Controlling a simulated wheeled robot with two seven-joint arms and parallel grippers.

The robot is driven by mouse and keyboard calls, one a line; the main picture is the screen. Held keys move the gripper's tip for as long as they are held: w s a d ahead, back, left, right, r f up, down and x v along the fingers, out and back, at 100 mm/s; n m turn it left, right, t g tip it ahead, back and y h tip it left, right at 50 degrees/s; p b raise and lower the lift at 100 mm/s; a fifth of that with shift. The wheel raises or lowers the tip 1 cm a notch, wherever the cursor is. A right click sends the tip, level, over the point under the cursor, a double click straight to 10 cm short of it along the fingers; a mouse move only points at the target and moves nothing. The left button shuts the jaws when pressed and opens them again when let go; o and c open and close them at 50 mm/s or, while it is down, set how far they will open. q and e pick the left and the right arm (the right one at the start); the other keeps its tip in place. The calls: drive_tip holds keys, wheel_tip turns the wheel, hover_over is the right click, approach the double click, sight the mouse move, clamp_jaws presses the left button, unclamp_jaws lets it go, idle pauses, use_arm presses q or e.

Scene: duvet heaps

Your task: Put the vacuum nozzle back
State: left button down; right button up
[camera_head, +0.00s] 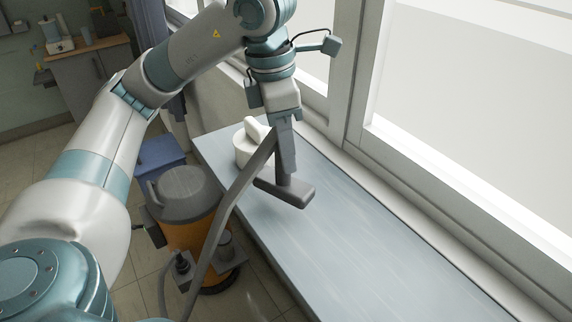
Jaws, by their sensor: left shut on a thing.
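The vacuum nozzle (285,191) is a dark grey head at the end of a grey wand or hose (228,205). My left gripper (287,165) points down and is shut on the nozzle, over the left part of the blue-grey bench top. I cannot tell whether the nozzle touches the surface. The vacuum cleaner (190,215) has an orange body and a grey lid, and stands on the floor left of the bench. The grey wand passes in front of it and runs down to the bottom edge. My right gripper is not in view.
The long bench top (350,235) runs under the windows and is clear on its right part. A white rounded object (245,147) sits on it behind the nozzle. A blue box (160,155) stands behind the vacuum. A cabinet (90,75) is at the back left.

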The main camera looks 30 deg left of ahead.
use_arm(q)
drive_tip(key=shift+f+p, duration=0.6)
drive_tip(key=shift+f, duration=1.35)
drive_tip(key=shift+f, duration=0.15)
drive_tip(key=c, duration=1.5)
unclamp_jaws()
